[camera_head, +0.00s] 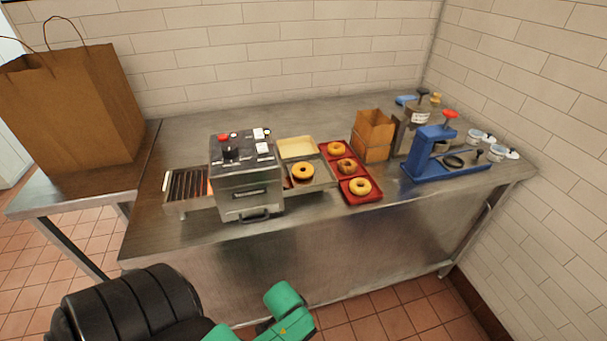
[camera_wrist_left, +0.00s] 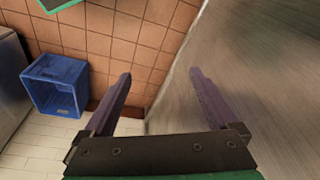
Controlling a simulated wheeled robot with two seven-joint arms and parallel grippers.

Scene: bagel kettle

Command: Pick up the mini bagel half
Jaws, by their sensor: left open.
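One bagel piece (camera_head: 302,171) with a golden ring and dark centre lies on the metal tray (camera_head: 324,183) just right of the toaster. Several bagel pieces lie on the red trays (camera_head: 371,200), including a front one (camera_head: 360,186), a middle one (camera_head: 347,165) and a back one (camera_head: 336,149). I cannot tell which is the mini bagel half. My left gripper (camera_wrist_left: 160,75) is open and empty in the left wrist view, below counter height beside the counter's metal front. In the head view my green left arm is at the bottom, in front of the counter. My right gripper is not seen.
The toaster (camera_head: 246,186) stands on the metal counter (camera_head: 330,212), with a slotted rack (camera_head: 186,187) at its left. A small paper bag (camera_head: 373,135) and a blue press (camera_head: 430,155) stand right. A large paper bag (camera_head: 75,105) is far left. A blue crate (camera_wrist_left: 57,85) is on the floor.

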